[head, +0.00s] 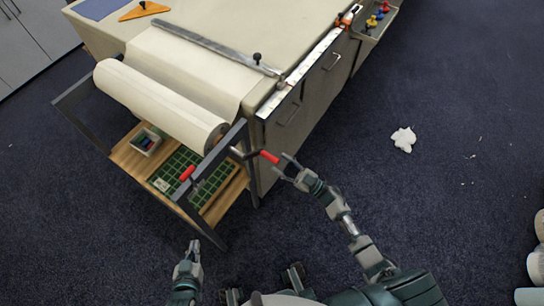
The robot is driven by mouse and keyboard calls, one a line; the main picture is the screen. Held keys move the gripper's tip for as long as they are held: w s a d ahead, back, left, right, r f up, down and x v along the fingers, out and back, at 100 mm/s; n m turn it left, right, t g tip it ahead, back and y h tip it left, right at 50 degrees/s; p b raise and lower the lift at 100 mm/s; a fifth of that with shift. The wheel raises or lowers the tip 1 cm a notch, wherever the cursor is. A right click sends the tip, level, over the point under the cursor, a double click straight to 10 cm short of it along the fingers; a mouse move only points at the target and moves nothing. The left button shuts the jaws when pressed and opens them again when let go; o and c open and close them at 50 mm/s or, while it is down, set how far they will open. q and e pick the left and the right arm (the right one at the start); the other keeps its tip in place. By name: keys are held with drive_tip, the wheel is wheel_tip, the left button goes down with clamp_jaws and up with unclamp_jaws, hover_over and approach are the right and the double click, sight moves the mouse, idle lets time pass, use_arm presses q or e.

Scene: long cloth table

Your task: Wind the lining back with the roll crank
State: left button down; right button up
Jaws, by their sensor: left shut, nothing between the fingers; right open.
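The lining roll (160,103) is a thick cream roll lying across a dark metal frame (80,86) at the table's end. A crank (245,153) with a red handle (269,157) sticks out from the roll's near end, toward the right. My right gripper (284,168) is open, its fingers at the outer end of the red crank handle; I cannot tell whether they touch it. My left gripper (193,246) is shut and empty, low in the picture, in front of the frame and away from the roll.
The cloth table (200,20) carries a long metal bar (215,47), an orange triangle (144,11) and a blue cloth (100,8). A wooden shelf (225,203) under the roll holds a green grid mat (184,171) and a small box (146,140). A white scrap (403,139) lies on the otherwise mostly clear floor at right.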

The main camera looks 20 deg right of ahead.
sight(271, 158)
drive_tip(key=x, duration=0.5)
drive_tip(key=shift+s+a, duration=0.2)
drive_tip(key=shift+a, duration=0.15)
drive_tip(key=shift+d, duration=0.15)
drive_tip(key=shift+d+f, duration=0.1)
drive_tip(key=shift+c, duration=0.7)
drive_tip(key=shift+d, duration=0.1)
clamp_jaws()
